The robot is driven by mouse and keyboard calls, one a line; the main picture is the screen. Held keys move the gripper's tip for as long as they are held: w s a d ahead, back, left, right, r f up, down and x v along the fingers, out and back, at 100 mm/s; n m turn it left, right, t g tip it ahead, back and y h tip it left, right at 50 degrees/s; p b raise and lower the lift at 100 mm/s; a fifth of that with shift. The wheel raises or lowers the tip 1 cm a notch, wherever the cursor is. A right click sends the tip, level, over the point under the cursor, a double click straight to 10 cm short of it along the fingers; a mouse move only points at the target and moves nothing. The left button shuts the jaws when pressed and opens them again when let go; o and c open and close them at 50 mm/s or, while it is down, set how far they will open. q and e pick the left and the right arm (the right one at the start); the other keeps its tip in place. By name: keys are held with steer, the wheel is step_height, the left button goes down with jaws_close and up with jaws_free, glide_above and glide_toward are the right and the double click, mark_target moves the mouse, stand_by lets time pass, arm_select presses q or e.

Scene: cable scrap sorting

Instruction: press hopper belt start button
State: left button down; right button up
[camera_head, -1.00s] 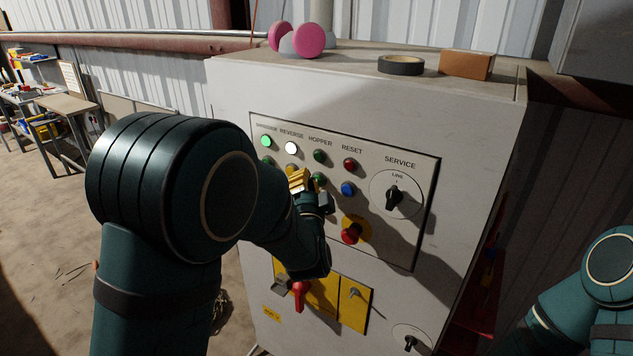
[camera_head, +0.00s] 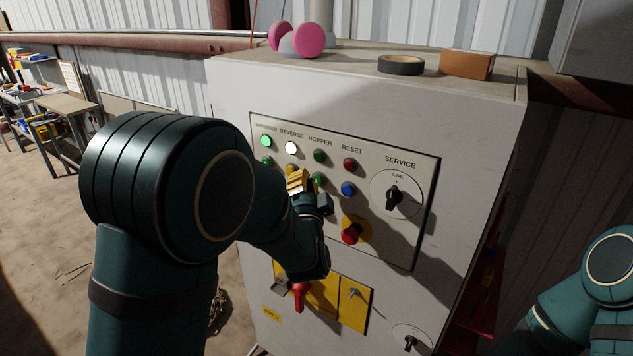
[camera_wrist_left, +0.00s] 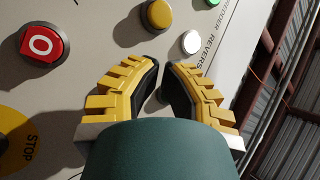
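The grey control panel (camera_head: 420,240) has a HOPPER column with a dark green lamp (camera_head: 319,156) above a green button (camera_head: 318,179), partly covered by my left gripper. My left gripper (camera_head: 298,180), with yellow fingers, is close to the panel just left of that button; contact cannot be told. In the left wrist view its fingertips (camera_wrist_left: 161,68) come together with only a slight gap and nothing between them. The hopper button is not visible there. My right arm shows at the lower right; its gripper is out of view.
Nearby are a yellow button (camera_wrist_left: 157,14), a lit white REVERSE lamp (camera_head: 291,148), a blue button (camera_head: 348,189), a red O button (camera_wrist_left: 45,45) and a red emergency stop (camera_head: 351,234). A red-handled switch (camera_head: 299,292) is below. Tape (camera_head: 401,65) lies on the cabinet top.

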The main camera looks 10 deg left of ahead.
arm_select(q)
steer(key=shift+s+a, duration=0.1)
steer(key=shift+s, duration=0.3)
steer(key=shift+s+a, duration=0.3)
steer(key=shift+s, duration=0.5)
steer(key=shift+s+a, duration=0.3)
steer(key=shift+s, duration=0.5)
steer(key=shift+s+a, duration=0.3)
steer(key=shift+s, duration=0.5)
steer(key=s+d+f+n+g+h, duration=0.1)
steer(key=s+f+n+g+h, duration=0.2)
steer(key=f, duration=0.9)
steer(key=s+d+f+n+g+h, duration=0.15)
steer(key=f+g, duration=0.35)
steer(key=f, duration=0.7)
steer(key=s+d+f+n+g+h, duration=0.2)
steer(key=s+d+f+n+g, duration=0.1)
steer(key=s+f+g, duration=0.2)
steer(key=s+d+f+n+g+h, duration=0.3)
steer(key=s+f+g, duration=0.2)
steer(key=s+f, duration=0.4)
steer(key=s, duration=0.4)
steer(key=shift+s+d+f, duration=0.15)
steer(key=shift+f, duration=0.2)
